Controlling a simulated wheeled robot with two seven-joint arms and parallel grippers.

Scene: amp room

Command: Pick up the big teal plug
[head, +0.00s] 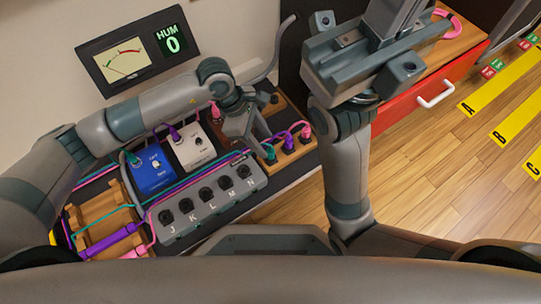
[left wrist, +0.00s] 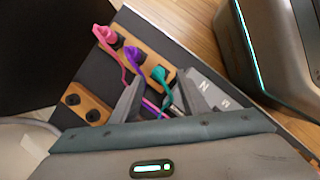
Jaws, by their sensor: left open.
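A teal plug (head: 270,153) stands in the front socket of the wooden socket strip at the right end of the board. It also shows in the left wrist view (left wrist: 160,76), just beyond the gap between my left fingertips. A second teal plug (head: 133,159) is at the blue pedal; I cannot tell from size which is the big one. My left gripper (head: 256,143) is open and points down beside the strip; its open fingers also show in the left wrist view (left wrist: 163,88). My right gripper (head: 365,55) is raised at upper right, its jaw opening unclear.
A purple plug (head: 288,141) and a pink plug (head: 305,131) stand beside the teal one in the strip. A grey switch box (head: 215,196) lies close in front. Blue (head: 152,173) and white (head: 193,147) pedals are behind it. Cables cross the board.

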